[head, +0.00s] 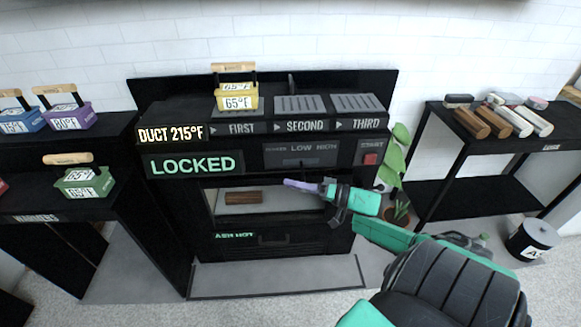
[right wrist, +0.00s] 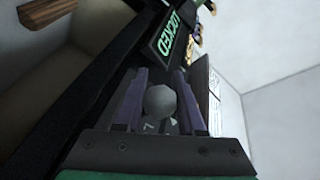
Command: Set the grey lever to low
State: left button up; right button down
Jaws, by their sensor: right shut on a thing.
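The stove's dark lever panel (head: 302,153) carries the words LOW and HIGH, with a dim word to their left. My right gripper (head: 288,183) reaches in from the right, its fingertips just below and in front of this panel. In the right wrist view, my right gripper's fingers (right wrist: 160,76) are closed around the round grey knob of the lever (right wrist: 160,101). The fingers hide the knob in the head view, so I cannot tell exactly which mark the lever stands at. My left gripper is not in view.
The stove shows a LOCKED sign (head: 193,165) and a red START button (head: 370,159). A yellow 65°F weight (head: 237,102) stands on top at FIRST. A brown log (head: 243,198) lies in the opening below. Shelves flank the stove, with a plant (head: 395,170) at right.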

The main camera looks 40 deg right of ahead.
jog(key=shift+s, duration=0.1)
jog(key=c, duration=0.5)
grip_release()
pick_arm(q)
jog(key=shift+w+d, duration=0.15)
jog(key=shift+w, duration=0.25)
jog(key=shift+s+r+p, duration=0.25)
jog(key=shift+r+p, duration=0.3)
jog(key=shift+p, duration=0.05)
pick_arm(e)
jog(key=v, duration=1.4)
jog(key=shift+d, duration=0.25)
jog(key=shift+s, duration=0.15)
